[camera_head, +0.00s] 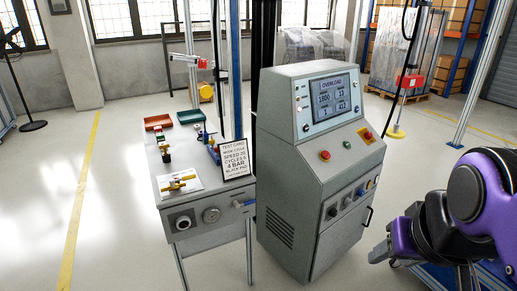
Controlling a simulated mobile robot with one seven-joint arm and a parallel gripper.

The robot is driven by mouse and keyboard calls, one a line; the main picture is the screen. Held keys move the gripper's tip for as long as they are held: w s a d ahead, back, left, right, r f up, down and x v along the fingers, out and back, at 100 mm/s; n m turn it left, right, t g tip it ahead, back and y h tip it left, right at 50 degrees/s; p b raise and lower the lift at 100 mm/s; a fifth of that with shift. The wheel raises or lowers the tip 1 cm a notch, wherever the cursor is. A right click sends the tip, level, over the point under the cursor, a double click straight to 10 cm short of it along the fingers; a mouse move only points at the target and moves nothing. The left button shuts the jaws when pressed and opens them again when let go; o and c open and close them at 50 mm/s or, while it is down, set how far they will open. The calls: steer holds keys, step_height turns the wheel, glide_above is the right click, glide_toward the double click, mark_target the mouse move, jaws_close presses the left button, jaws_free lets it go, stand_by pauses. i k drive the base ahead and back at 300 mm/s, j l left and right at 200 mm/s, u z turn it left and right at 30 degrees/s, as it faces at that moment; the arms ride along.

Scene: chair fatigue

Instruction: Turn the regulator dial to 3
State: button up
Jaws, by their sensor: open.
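A round black knob in a pale ring (183,223) sits on the front face of the grey bench, and looks like the regulator dial. Its number marks are too small to read. A round pressure gauge (211,215) sits just right of it, its needle not readable. A small blue-handled fitting (243,204) is at the bench's right front corner. My gripper (380,251) is at the lower right, below my purple arm, and is only partly clear. It appears open and empty, well apart from the bench, with the console between them.
A grey console (290,225) has a screen reading OVERLOAD (335,100), red buttons and front knobs. The bench (215,238) bears a test card (235,160) with "4 BAR", yellow clamps (178,184), and red (158,122) and green (190,116) trays. Floor in front is clear.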

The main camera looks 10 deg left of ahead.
mark_target(183, 222)
steer(key=u, duration=1.1)
steer(key=i+j+z, duration=0.4)
steer(key=i+j, duration=0.15)
steer(key=i, duration=0.15)
